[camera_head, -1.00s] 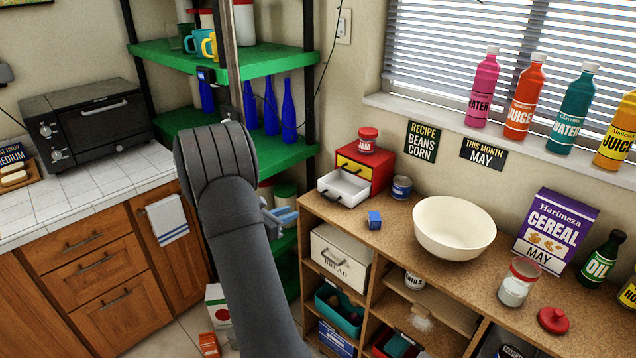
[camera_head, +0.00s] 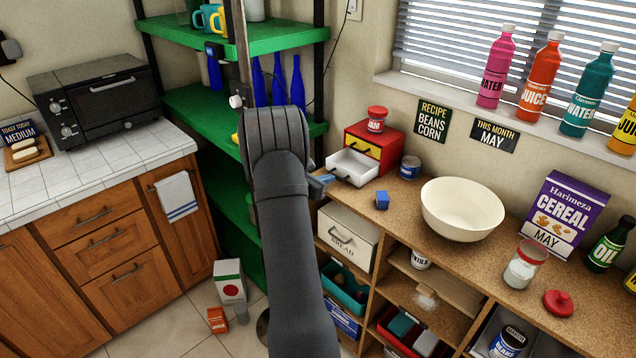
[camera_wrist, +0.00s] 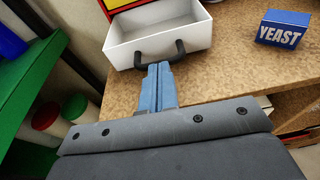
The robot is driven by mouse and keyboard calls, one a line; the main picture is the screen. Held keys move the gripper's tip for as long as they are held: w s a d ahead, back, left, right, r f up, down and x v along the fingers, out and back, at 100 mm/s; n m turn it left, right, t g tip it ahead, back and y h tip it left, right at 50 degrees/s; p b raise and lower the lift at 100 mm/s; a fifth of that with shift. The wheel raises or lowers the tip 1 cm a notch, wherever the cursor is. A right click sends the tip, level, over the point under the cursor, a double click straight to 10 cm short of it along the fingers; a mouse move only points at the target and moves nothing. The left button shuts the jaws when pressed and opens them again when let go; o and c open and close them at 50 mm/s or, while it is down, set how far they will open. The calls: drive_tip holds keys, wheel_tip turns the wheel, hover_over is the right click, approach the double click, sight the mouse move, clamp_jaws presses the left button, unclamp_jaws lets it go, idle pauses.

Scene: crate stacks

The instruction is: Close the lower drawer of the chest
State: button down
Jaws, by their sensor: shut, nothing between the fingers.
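The small chest (camera_head: 388,145) is red with a yellow upper drawer (camera_head: 362,143) and stands on the wooden counter. Its white lower drawer (camera_head: 352,166) is pulled out, open and empty inside. In the wrist view the lower drawer (camera_wrist: 159,48) shows its white front and dark arched handle (camera_wrist: 155,55). My gripper (camera_wrist: 158,68) has its blue fingers shut together, with the tips at the handle in that view; I cannot tell if they touch it. In the head view my gripper (camera_head: 326,180) is just left of the drawer front, partly hidden by my arm.
A jam jar (camera_head: 376,120) stands on top of the chest. A blue yeast box (camera_head: 382,200) sits in front and a blue can (camera_head: 410,167) to the right. A cream bowl (camera_head: 462,208) is farther right. Green shelves (camera_head: 205,110) stand at the left.

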sight(348, 167)
drive_tip(key=shift+w+d, duration=0.15)
drive_tip(key=x, duration=0.3)
drive_tip(key=r+x, duration=0.1)
drive_tip(key=x, duration=0.2)
drive_tip(key=r+x, duration=0.1)
drive_tip(key=x, duration=0.2)
drive_tip(key=shift+w+d, duration=0.4)
drive_tip(key=shift+w, duration=0.1)
drive_tip(key=shift+w+d+r, duration=0.15)
drive_tip(key=shift+w+d, duration=0.05)
drive_tip(key=shift+d, duration=0.05)
drive_tip(key=shift+r, duration=0.1)
drive_tip(key=v, duration=1.4)
drive_tip(key=shift+a+f, duration=0.25)
drive_tip(key=shift+f, duration=0.1)
